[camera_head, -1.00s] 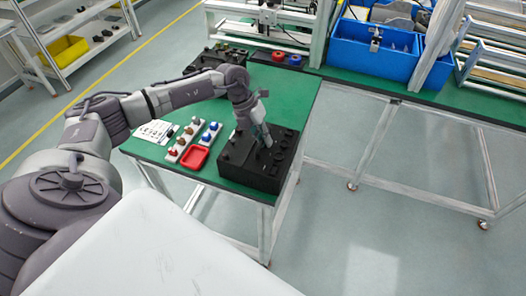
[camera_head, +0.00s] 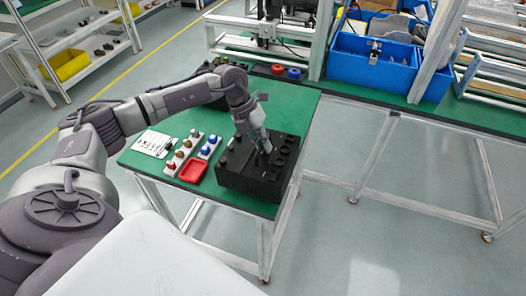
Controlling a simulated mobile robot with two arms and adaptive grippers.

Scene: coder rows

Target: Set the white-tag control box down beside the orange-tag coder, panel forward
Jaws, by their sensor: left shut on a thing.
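A large black box (camera_head: 250,183) with round knobs or sockets on top is at the front right of the green table (camera_head: 180,202). My left gripper (camera_head: 264,147) comes down onto its top from above and is shut on a part there; the fingertips are small and partly lost against the dark top. No white or orange tag can be made out, so I cannot tell whether this box is the control box or a coder. I cannot tell whether its base touches the table. My right gripper is not in view.
A red tray (camera_head: 193,170), a row of knobs on a light strip (camera_head: 180,157), blue-capped parts (camera_head: 210,146) and a white sheet (camera_head: 154,144) lie left of the box. Blue bins (camera_head: 372,68) stand on the back bench. Dark equipment behind my forearm is partly hidden.

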